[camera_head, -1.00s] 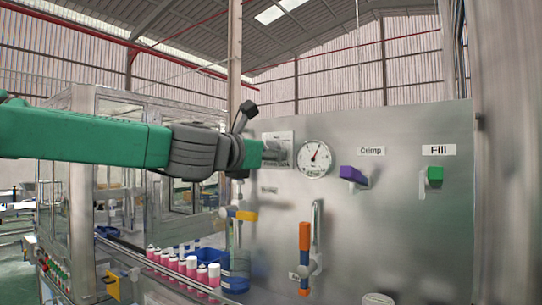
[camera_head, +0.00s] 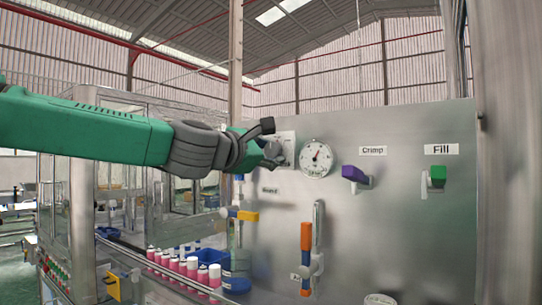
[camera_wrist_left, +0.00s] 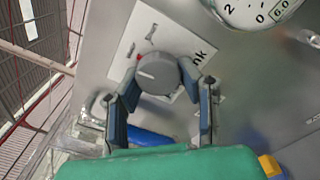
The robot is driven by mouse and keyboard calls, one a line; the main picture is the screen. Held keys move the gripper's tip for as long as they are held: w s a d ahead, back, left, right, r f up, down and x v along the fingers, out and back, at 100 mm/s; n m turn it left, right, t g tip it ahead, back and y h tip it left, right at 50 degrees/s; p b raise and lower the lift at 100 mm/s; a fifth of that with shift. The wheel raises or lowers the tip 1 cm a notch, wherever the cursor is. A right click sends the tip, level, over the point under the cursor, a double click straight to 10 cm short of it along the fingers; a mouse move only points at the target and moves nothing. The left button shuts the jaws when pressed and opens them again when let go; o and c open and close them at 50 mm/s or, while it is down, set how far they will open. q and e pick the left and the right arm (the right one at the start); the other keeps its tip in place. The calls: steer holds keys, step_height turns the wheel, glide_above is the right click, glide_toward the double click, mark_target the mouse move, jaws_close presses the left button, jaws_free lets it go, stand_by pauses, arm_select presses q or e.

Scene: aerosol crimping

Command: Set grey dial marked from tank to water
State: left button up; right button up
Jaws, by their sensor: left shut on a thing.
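The grey dial (camera_wrist_left: 158,73) sits on a white label plate (camera_wrist_left: 168,38) on the steel panel. In the left wrist view part of a word ending in "nk" shows on the plate, and a red mark lies beside the dial's edge. My left gripper (camera_wrist_left: 162,88) is shut on the dial, with one finger on each side of it. In the head view the left gripper (camera_head: 272,150) covers most of the dial, and a part of the plate (camera_head: 287,140) shows behind it. My right gripper is in neither view.
A round gauge (camera_head: 316,158) is just right of the dial. Purple (camera_head: 354,174) and green (camera_head: 438,174) handles sit further right under "Crimp" and "Fill" labels. An orange-and-blue lever (camera_head: 306,240) and a yellow valve handle (camera_head: 246,215) are below. Pink cans (camera_head: 192,266) stand lower left.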

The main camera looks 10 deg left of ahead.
arm_select(q)
steer(key=shift+r+m, duration=0.1)
steer(key=shift+m, duration=0.3)
steer(key=o, duration=1.2)
steer(key=shift+s, duration=0.15)
steer(key=v, duration=1.2)
steer(key=shift+a, duration=0.1)
